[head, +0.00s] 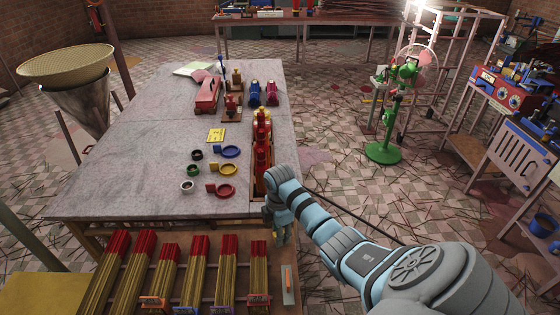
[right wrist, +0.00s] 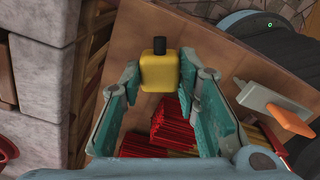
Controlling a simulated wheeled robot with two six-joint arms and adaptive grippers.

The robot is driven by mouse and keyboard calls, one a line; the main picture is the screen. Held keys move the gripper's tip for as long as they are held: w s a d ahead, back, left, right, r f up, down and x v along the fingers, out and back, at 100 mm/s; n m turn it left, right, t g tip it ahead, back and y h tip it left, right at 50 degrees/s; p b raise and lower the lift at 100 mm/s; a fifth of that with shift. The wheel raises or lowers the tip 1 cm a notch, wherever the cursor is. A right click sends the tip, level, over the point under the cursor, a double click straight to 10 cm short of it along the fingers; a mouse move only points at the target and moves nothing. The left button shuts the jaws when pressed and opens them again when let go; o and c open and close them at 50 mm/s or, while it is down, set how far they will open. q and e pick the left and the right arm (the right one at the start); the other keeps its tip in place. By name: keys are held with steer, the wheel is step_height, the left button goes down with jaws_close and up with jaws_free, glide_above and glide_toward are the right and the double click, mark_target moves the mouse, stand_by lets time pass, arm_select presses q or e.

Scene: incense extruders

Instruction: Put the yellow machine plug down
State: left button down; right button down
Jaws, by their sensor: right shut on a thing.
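The yellow machine plug (right wrist: 160,72), a yellow block with a black stub on its end, sits between the fingertips of my right gripper in the right wrist view. My right gripper (head: 279,226) is shut on it, just off the front right corner of the grey table (head: 130,185) and near the low wooden shelf (head: 262,250). The plug cannot be made out in the head view, where the gripper is in the way. In the right wrist view, wooden boards and red-tipped incense bundles show behind the plug. My left gripper is not in view.
Several red-tipped incense bundles (head: 198,265) lie on the low shelf, with an orange-handled trowel (head: 287,283) at its right end. Colored rings (head: 228,169) lie on the table. Red machines (head: 262,150) line its right edge. The table's left half is clear.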

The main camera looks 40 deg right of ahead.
steer(key=shift+f, duration=0.4)
steer(key=shift+f, duration=0.2)
steer(key=shift+f, duration=0.35)
steer(key=c, duration=1.2)
jaws_free()
